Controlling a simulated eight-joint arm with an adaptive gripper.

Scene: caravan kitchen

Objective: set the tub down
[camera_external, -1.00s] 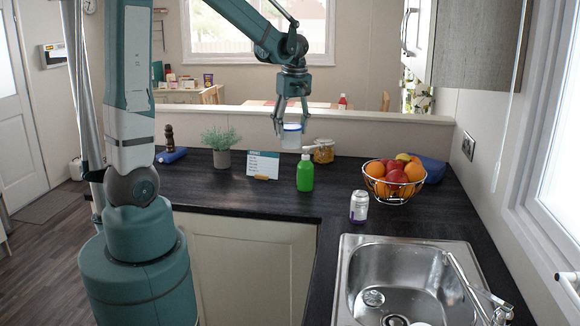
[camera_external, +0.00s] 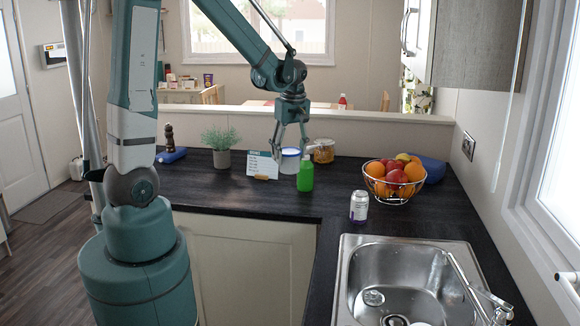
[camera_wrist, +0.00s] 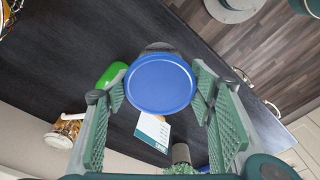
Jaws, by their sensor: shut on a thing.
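The tub (camera_external: 289,164) is white with a blue lid (camera_wrist: 161,84). My gripper (camera_external: 289,152) points down and is shut on the tub, one finger on each side. In the external view the tub is upright, at or just above the dark countertop (camera_external: 225,195). I cannot tell whether its base touches.
The green soap bottle (camera_external: 305,174) stands close in front, to the right. A white card (camera_external: 262,164) stands just left, a glass jar (camera_external: 323,151) behind right. A potted plant (camera_external: 221,148), can (camera_external: 359,207) and fruit basket (camera_external: 394,180) stand farther off. The front counter is clear.

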